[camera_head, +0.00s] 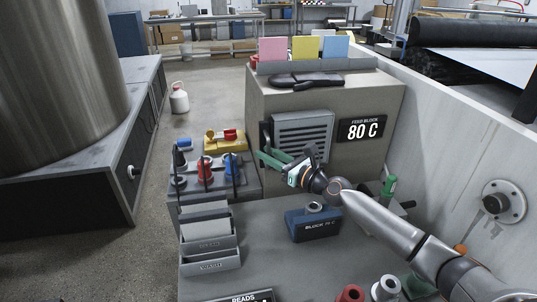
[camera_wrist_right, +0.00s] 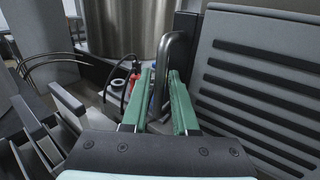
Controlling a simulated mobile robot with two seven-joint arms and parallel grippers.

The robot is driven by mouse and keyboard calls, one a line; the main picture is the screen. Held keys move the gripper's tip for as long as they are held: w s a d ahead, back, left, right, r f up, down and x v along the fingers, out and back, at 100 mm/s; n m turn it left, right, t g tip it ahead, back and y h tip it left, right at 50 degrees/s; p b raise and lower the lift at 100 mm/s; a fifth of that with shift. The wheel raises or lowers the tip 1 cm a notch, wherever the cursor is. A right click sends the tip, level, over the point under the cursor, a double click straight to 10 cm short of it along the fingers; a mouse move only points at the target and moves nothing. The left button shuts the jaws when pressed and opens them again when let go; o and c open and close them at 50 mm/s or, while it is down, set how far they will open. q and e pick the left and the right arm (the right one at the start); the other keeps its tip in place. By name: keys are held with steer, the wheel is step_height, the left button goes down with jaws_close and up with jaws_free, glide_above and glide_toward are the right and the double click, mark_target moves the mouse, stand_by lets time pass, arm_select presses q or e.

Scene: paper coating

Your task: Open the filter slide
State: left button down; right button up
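The filter slide appears to be the grey slotted panel (camera_head: 303,128) on the front of the feed block. It fills the right side of the right wrist view (camera_wrist_right: 262,75). Its dark upright bar handle (camera_wrist_right: 166,62) stands at the panel's left edge. My right gripper (camera_head: 268,158) has reached the left side of the panel. In the right wrist view its two green fingers (camera_wrist_right: 161,84) lie on either side of the handle. Whether both fingers touch the handle is hard to tell. My left gripper is not in view.
The feed block (camera_head: 348,160) carries an "80 C" sign. A rack with red and blue-grey tools (camera_head: 215,180) stands left of my right gripper. Grey bins (camera_head: 211,262) and a dark blue block (camera_head: 312,226) are nearer. A wall (camera_head: 455,150) borders the right side.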

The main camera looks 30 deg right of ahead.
steer(key=shift+c, duration=0.2)
jaws_close()
stand_by(1.1)
